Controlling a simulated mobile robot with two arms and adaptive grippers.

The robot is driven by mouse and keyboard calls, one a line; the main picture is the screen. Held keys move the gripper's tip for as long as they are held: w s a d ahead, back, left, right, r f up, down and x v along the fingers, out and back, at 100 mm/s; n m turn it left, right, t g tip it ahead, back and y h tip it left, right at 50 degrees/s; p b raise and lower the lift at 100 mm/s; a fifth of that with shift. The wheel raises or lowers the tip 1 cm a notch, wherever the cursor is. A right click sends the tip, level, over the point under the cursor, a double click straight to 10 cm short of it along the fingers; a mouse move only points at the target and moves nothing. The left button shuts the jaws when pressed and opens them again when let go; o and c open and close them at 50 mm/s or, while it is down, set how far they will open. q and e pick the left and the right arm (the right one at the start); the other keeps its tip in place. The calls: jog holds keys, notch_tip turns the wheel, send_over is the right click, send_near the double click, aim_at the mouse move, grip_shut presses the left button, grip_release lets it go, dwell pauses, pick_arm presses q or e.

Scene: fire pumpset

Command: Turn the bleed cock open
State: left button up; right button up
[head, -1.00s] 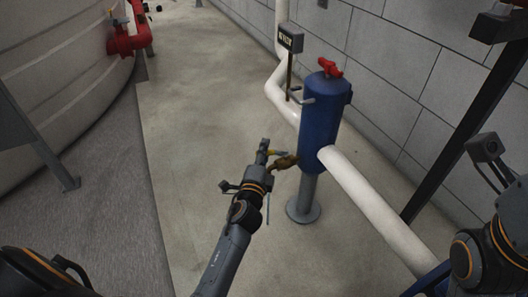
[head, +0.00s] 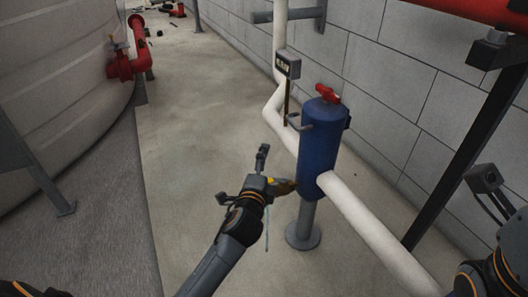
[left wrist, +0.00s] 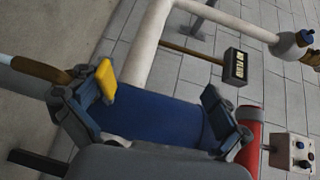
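The bleed cock (head: 285,187) is a small brass fitting low on the left side of the blue cylinder (head: 319,150). A yellow piece, apparently its lever, shows beside it and is partly covered by my left gripper (head: 265,168). In the left wrist view my left gripper (left wrist: 153,105) is open, its fingers wide apart with the blue cylinder behind the gap. The yellow lever (left wrist: 106,80) is close against the left finger; I cannot tell whether they touch. A brown-brass part (left wrist: 38,68) shows left of it.
A white pipe (head: 365,220) leaves the cylinder toward the lower right. A red handle (head: 327,93) tops the cylinder, and a small sign (head: 287,65) stands behind it. A block wall (head: 400,100) bounds the right.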

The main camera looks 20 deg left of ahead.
pick_arm(q)
jog(key=shift+s+r, duration=0.1)
jog(key=shift+r, duration=0.75)
jog(key=shift+c, duration=0.8)
jog(key=shift+s+f, duration=0.1)
jog(key=shift+s, duration=0.05)
jog(key=shift+c, duration=0.5)
jog(key=shift+s+d+f, duration=0.1)
jog(key=shift+s+d, duration=0.2)
jog(key=shift+s, duration=0.15)
jog(key=shift+c, duration=0.9)
jog(key=shift+d+f+p+v, duration=0.1)
jog(key=shift+d+p+v, duration=0.15)
jog(key=shift+v, duration=0.75)
jog(key=shift+d+f+p+v, duration=0.15)
jog(key=shift+p+v, duration=0.2)
jog(key=shift+v, duration=0.7)
jog(key=shift+c, duration=1.2)
jog(key=shift+s, duration=0.3)
jog(key=shift+c, duration=0.8)
jog(key=v, duration=0.2)
jog(key=shift+s+d+f, duration=0.1)
jog(key=shift+s+f, duration=0.1)
jog(key=shift+s, duration=0.1)
jog(key=shift+c, duration=0.6)
jog(key=d+v, duration=0.1)
jog(key=v, duration=0.6)
jog(key=shift+d+f+b, duration=0.25)
jog(key=shift+f+b, duration=0.05)
jog(key=shift+f, duration=0.25)
